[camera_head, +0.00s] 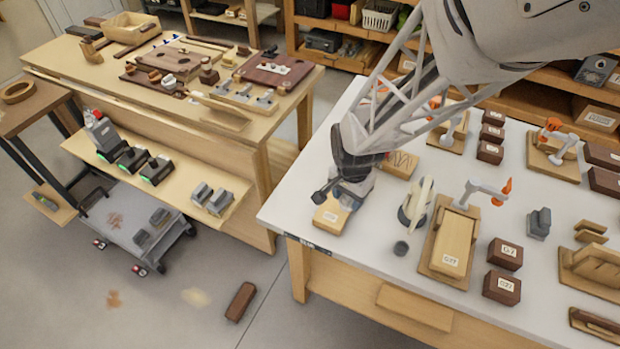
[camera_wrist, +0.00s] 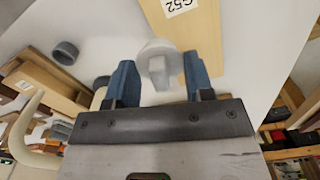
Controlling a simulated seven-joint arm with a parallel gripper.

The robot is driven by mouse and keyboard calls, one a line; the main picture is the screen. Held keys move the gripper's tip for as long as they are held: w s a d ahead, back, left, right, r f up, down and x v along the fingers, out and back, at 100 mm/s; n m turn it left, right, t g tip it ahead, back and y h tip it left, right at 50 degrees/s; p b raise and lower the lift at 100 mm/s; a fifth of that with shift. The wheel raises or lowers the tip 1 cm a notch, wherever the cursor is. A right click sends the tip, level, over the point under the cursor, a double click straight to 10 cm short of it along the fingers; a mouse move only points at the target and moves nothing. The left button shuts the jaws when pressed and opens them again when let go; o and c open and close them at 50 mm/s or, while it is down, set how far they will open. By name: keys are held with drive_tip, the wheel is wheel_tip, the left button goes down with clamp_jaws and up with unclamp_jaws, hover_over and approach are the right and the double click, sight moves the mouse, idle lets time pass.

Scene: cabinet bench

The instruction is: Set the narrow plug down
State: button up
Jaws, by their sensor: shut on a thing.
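My gripper (camera_wrist: 160,82) has its two blue fingers on either side of a pale grey-white plug (camera_wrist: 157,66), and it is shut on this narrow plug. The plug has a rounded, translucent-looking wide part and a narrower block facing the wrist camera. In the wrist view, it overlaps the edge of a light wooden block (camera_wrist: 202,45) with a white label. In the head view, my gripper (camera_head: 326,192) is low over the same labelled block (camera_head: 330,216) near the white table's front-left corner. The plug cannot be made out there, and whether it touches the block is unclear.
A small dark grey cylinder (camera_head: 401,248) and a cream curved piece (camera_head: 417,203) stand to the right. Beyond them is a wooden fixture (camera_head: 447,245) with an orange-tipped clamp. Dark labelled blocks (camera_head: 503,254) sit further right. White tabletop (camera_head: 365,240) is bare just right of the block.

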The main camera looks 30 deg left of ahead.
drive_tip(key=s+a+f+n, duration=0.1)
drive_tip(key=s+a+n, duration=0.1)
drive_tip(key=s, duration=0.9)
drive_tip(key=shift+a+n, duration=0.3)
drive_tip(key=shift+a, duration=0.05)
drive_tip(key=shift+w, duration=0.1)
drive_tip(key=w+a, duration=0.3)
drive_tip(key=a, duration=0.1)
drive_tip(key=w+a+f, duration=0.1)
drive_tip(key=w+a, duration=0.2)
drive_tip(key=w, duration=0.1)
drive_tip(key=w+a, duration=0.4)
drive_tip(key=shift+a+f, duration=0.3)
drive_tip(key=shift+f, duration=1.75)
drive_tip(key=shift+f, duration=0.15)
